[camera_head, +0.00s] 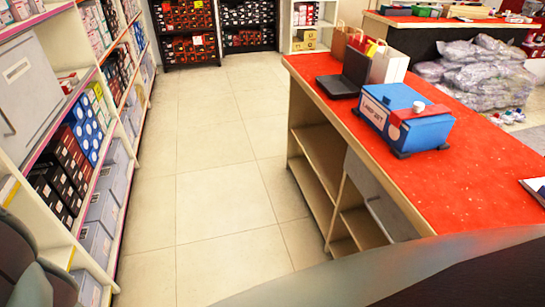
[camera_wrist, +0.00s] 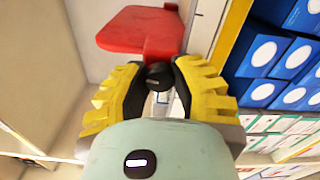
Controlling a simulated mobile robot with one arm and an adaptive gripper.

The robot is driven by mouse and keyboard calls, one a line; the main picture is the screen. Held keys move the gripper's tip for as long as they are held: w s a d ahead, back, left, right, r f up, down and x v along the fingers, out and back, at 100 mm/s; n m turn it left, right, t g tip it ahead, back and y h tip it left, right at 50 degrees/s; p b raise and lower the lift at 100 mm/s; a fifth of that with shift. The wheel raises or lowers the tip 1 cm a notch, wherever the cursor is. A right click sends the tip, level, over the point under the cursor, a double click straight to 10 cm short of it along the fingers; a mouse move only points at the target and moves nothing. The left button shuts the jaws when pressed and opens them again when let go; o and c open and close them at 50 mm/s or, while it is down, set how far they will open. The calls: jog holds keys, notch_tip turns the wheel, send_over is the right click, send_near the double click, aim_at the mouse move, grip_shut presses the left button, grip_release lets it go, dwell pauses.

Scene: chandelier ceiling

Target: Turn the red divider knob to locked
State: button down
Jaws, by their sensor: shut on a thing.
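In the wrist view my gripper (camera_wrist: 158,88) has its two yellow ridged fingers closed around a small black round knob (camera_wrist: 158,74). A flat red piece (camera_wrist: 140,28) with a narrow red stem stands just above the knob in the picture and seems joined to it. The fingers hide the sides of the knob. I cannot read any locked mark or tell the knob's angle. My gripper's fingers and this knob do not show clearly in the head view.
Shelves with blue-labelled boxes (camera_wrist: 268,57) lie to the right in the wrist view. In the head view, stocked shelves (camera_head: 100,190) line the left and a red-topped counter (camera_head: 450,190) stands right, bearing a blue case (camera_head: 425,130). The tiled floor (camera_head: 215,150) between is clear.

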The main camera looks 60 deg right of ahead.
jog(key=m, duration=0.4)
jog(key=shift+w+d+b, duration=0.1)
jog(key=shift+b, duration=0.2)
jog(key=m, duration=0.4)
jog(key=m+p, duration=0.1)
jog(key=m, duration=0.3)
jog(key=shift+f, duration=0.1)
jog(key=shift+m, duration=2.1)
jog(key=shift+f, duration=0.1)
jog(key=c, duration=0.7)
grip_release()
jog(key=shift+c, duration=0.2)
jog(key=v, duration=1.2)
